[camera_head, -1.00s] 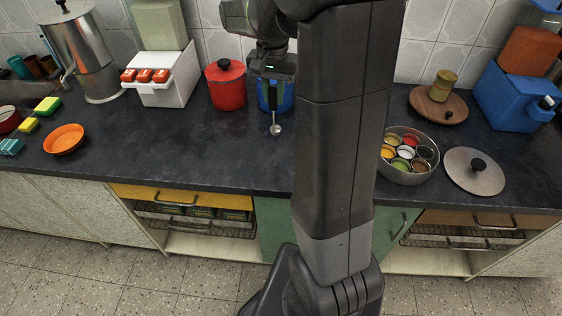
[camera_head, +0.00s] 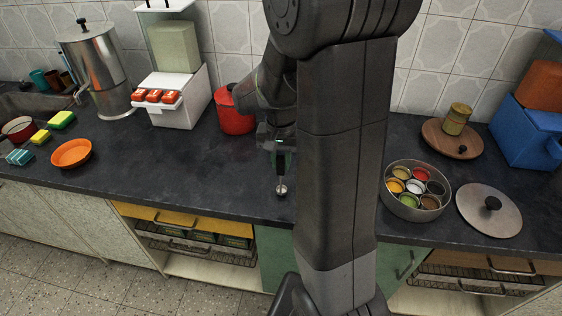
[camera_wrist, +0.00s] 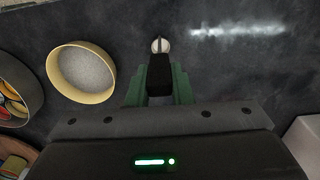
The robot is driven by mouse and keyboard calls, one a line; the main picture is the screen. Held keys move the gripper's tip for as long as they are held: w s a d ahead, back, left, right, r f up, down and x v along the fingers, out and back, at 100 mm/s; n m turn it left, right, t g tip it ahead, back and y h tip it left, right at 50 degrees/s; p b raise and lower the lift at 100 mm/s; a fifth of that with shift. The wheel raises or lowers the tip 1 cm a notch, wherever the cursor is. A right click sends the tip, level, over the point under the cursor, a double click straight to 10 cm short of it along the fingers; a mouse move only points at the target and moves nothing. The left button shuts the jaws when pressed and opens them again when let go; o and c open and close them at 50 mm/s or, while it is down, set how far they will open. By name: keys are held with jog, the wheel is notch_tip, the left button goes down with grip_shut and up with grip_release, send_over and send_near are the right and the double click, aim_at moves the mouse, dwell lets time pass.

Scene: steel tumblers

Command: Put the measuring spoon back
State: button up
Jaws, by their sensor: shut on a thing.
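The measuring spoon (camera_head: 281,190) has a small silver bowl and a dark handle. My gripper (camera_head: 281,150) is shut on its handle, and the bowl hangs downward over the dark counter, left of my arm. In the wrist view the green fingers of my gripper (camera_wrist: 159,82) close around the black handle, and the spoon's bowl (camera_wrist: 161,45) shows beyond the tips. I cannot tell how high the bowl is above the counter. A round steel spice tin (camera_head: 415,213) with several cups of coloured powder stands right of my arm. Its edge also shows in the wrist view (camera_wrist: 33,88).
A round cream-rimmed container (camera_wrist: 108,93) with pale contents stands beside the spoon in the wrist view. The red canister (camera_head: 236,120) is behind my gripper. A steel lid (camera_head: 475,212) lies right of the tin. The counter (camera_head: 180,170) is clear left of the spoon.

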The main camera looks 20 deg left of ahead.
jog(key=shift+f, duration=0.3)
jog(key=shift+f, duration=0.15)
jog(key=o, duration=0.9)
notch_tip(320, 180, up, 12)
jog(key=shift+r, duration=0.25)
